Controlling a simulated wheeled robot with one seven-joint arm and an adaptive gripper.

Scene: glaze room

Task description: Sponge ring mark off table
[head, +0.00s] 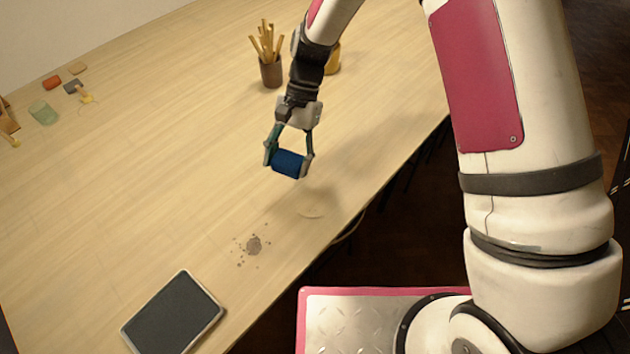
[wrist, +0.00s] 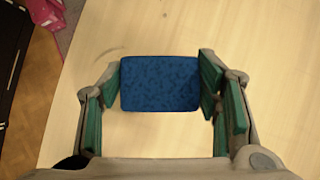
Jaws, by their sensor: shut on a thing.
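My gripper (head: 288,160) is shut on a blue sponge (head: 289,164), gripped between its two fingers and held above the wooden table (head: 180,150). In the wrist view the sponge (wrist: 160,83) is a speckled blue block between green-padded fingers. A faint pale ring mark (head: 311,211) lies on the table near its right edge, below and slightly right of the sponge in the head view. In the wrist view a faint arc of it (wrist: 108,54) shows to the upper left of the sponge. The sponge is apart from the mark.
A dark splatter (head: 253,245) lies left of the ring mark. A dark framed slate (head: 173,312) lies at the front. A brown cup of wooden tools (head: 271,70) and a yellow vessel (head: 333,60) stand behind. The middle is clear.

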